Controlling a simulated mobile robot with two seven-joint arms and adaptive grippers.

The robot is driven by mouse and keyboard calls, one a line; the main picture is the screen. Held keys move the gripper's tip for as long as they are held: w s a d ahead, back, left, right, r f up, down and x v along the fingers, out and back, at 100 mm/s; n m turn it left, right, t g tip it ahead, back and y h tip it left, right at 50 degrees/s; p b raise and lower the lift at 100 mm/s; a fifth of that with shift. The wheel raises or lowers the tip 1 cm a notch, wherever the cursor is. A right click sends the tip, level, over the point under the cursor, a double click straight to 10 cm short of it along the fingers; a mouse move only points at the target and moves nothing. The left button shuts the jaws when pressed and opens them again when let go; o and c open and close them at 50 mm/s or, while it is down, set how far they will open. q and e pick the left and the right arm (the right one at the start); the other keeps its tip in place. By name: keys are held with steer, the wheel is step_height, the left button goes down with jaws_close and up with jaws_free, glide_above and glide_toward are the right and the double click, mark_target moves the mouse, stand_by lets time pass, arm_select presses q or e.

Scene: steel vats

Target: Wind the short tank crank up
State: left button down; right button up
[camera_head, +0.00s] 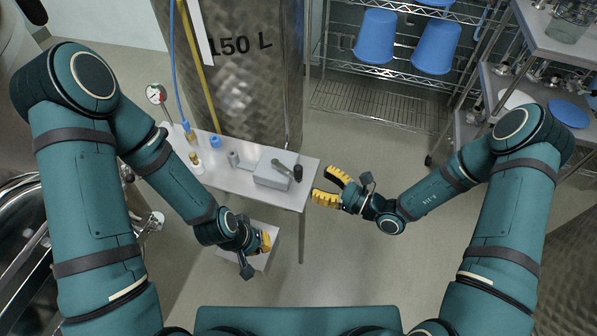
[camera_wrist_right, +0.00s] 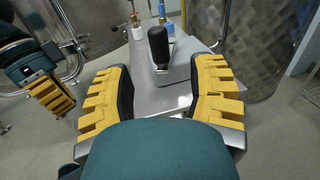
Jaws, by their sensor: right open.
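The crank (camera_head: 283,168) is a short metal arm on a light grey box (camera_head: 272,177) at the right end of the small table. Its black handle (camera_head: 298,173) stands at the arm's right end; in the right wrist view the handle (camera_wrist_right: 158,45) stands upright beyond the finger gap. My right gripper (camera_head: 325,187) is open, just right of the handle and apart from it, its yellow-padded fingers pointing left. My left gripper (camera_head: 264,241) hangs below the table's front edge, over a low white surface; its opening is hard to make out.
A steel 150 L vat (camera_head: 250,90) stands behind. A wire rack (camera_head: 385,105) is at the back right. Floor right of the table is clear.

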mark_target(298, 172)
steer(key=x, duration=0.7)
steer(key=shift+w+a, duration=0.15)
steer(key=shift+a, duration=0.05)
jaws_close()
